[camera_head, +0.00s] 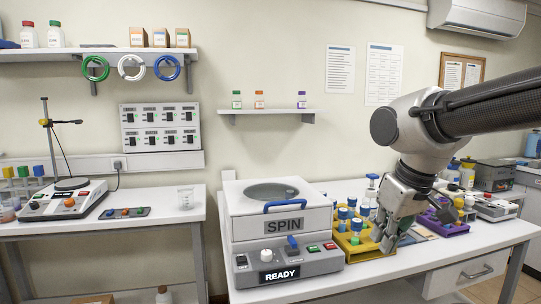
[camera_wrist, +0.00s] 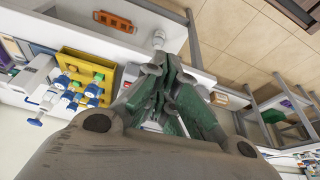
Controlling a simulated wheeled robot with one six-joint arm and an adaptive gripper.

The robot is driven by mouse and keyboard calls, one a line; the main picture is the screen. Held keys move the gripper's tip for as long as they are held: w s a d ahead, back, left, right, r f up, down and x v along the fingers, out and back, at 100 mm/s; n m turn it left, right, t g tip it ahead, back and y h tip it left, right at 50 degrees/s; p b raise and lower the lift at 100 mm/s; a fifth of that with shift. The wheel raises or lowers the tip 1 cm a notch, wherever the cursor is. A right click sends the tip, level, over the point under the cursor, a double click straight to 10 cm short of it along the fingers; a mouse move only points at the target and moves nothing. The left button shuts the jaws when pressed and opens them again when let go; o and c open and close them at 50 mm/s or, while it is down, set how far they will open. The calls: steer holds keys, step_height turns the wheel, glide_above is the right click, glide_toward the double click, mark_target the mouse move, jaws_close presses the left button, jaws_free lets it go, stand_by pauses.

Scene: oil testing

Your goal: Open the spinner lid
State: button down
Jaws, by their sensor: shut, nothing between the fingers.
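The spinner (camera_head: 280,245) is a white box marked SPIN on a grey base, standing on the right bench. Its lid (camera_head: 244,205) lies flat and looks shut, with a round window on top and a blue handle (camera_head: 295,203) along its front right. The base panel reads READY and has a white knob and small coloured buttons. My gripper (camera_head: 384,242) points down to the right of the spinner, in front of the yellow rack and apart from the blue handle. In the wrist view its fingers (camera_wrist: 160,65) are closed together with nothing between them. I cannot make out the spinner there.
A yellow rack (camera_head: 345,241) with blue-capped vials stands right of the spinner, close to my gripper; it also shows in the wrist view (camera_wrist: 100,62). A purple rack (camera_head: 452,229) stands further right. A wall shelf (camera_head: 270,111) with small bottles hangs above the spinner.

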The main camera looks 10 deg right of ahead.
steer(key=w+a+r+n+t, duration=0.2)
steer(key=w+a+r+n, duration=0.3)
steer(key=w+n, duration=0.45)
steer(key=w+a+r+n+t, duration=0.1)
steer(key=w+a+r+n, duration=0.4)
steer(key=n, duration=0.8)
steer(key=w+a+r+n+t, duration=0.2)
steer(key=w+a+r+n, duration=0.3)
steer(key=w+n, duration=0.55)
steer(key=w+f+n, duration=0.1)
steer(key=w+f, duration=0.1)
steer(key=w, duration=0.2)
steer(key=w+d+f+n, duration=0.1)
steer(key=w+f, duration=0.1)
steer(key=w, duration=0.3)
steer(key=shift+f, duration=0.3)
steer(key=shift+d, duration=0.1)
